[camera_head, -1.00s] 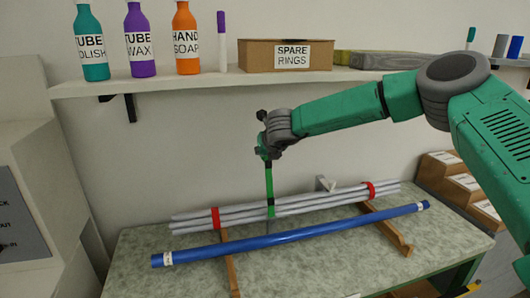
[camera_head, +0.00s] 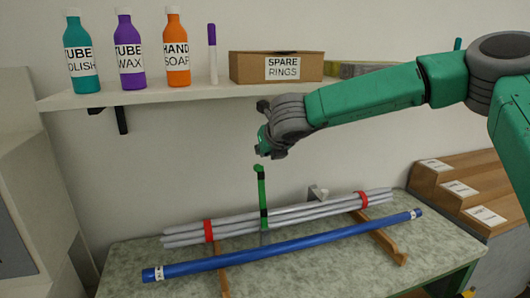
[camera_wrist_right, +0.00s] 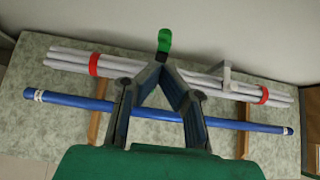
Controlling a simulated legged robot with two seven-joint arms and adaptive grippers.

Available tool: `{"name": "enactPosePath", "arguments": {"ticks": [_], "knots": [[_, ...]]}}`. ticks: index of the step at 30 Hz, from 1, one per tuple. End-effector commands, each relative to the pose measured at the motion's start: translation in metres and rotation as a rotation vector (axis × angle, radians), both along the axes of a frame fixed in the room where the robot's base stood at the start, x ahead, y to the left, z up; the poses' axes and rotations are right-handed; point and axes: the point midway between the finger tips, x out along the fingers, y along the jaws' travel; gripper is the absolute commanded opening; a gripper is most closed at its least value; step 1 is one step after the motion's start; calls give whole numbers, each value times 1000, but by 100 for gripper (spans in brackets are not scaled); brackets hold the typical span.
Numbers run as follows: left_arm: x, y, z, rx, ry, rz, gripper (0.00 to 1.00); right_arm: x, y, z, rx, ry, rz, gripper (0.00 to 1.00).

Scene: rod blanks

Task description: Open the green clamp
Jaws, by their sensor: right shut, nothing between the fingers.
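The green clamp (camera_head: 262,190) shows as an upright green lever with a dark band and a small bent top, standing at the bundle of grey rods (camera_head: 290,214). Its green top also shows in the right wrist view (camera_wrist_right: 164,40), just beyond my fingertips. My right gripper (camera_head: 264,153) is just above the lever's top, with a small gap between them in the head view. In the right wrist view my right gripper (camera_wrist_right: 162,66) has its fingertips together with nothing between them. The clamp's lower part is hard to make out among the rods. My left gripper is not in view.
Red bands (camera_head: 208,231) tie the grey rods, which rest on wooden supports (camera_head: 382,240). A blue tube (camera_head: 290,243) lies in front of them. A shelf (camera_head: 180,93) with bottles and a spare rings box (camera_head: 276,66) is above. Labelled wooden bins (camera_head: 470,190) stand right.

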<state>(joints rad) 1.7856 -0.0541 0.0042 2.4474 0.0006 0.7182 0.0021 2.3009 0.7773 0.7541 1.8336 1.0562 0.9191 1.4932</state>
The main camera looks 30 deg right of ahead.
Motion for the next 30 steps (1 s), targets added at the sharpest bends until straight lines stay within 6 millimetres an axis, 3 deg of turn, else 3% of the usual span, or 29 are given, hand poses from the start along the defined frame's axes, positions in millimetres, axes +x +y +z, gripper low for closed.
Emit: {"name": "enactPosePath", "arguments": {"ticks": [11,14,17,20,23,26,30], "knots": [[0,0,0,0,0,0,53,0,0,-1,-1,0,1,0],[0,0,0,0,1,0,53,-2,5,-11,-39,16,35,0],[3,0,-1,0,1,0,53,-9,19,-42,-163,66,146,0],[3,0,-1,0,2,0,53,-29,41,-98,-381,154,364,0],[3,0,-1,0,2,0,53,-64,64,-164,-633,257,661,0],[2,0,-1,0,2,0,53,-110,81,-224,-859,346,982,0],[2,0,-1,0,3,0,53,-189,95,-296,-1120,434,1467,0]]}}
